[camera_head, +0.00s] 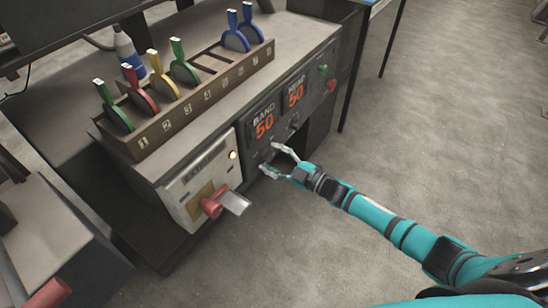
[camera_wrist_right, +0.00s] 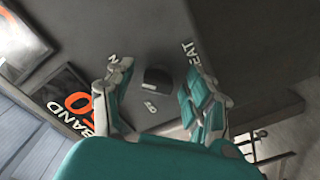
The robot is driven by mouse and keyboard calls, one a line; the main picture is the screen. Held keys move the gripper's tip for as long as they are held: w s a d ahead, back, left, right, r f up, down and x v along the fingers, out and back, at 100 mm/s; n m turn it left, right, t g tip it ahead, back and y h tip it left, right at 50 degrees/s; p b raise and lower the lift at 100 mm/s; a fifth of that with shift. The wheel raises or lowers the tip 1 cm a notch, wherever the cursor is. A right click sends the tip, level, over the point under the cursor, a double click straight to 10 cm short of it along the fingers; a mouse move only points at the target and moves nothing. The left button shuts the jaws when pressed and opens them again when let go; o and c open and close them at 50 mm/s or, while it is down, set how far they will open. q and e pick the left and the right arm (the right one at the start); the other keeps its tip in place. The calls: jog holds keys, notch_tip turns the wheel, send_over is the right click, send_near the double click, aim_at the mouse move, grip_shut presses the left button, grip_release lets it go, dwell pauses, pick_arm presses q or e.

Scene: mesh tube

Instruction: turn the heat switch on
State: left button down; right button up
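The heat switch is a small dark knob (camera_wrist_right: 157,77) on the grey panel in the right wrist view. Partly covered white lettering around it reads "EAT" and what looks like "ON". My right gripper (camera_wrist_right: 155,85) is open, with one finger on each side of the knob. Gaps show between the knob and both fingers. In the head view, the right gripper (camera_head: 274,160) is in front of the machine's front panel (camera_head: 318,105), below the "BAND 50" display (camera_head: 264,125). The switch is hard to make out there among the fingers. My left gripper is not in view.
A second display reading 50 (camera_head: 295,95) and green and red buttons (camera_head: 327,78) are farther right on the panel. A white box (camera_head: 185,192) with a red-handled lever (camera_head: 213,205) is left of my gripper. A numbered rack (camera_head: 200,100) holds coloured tools above.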

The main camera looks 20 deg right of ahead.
jog(key=v, duration=1.2)
dwell(0.4)
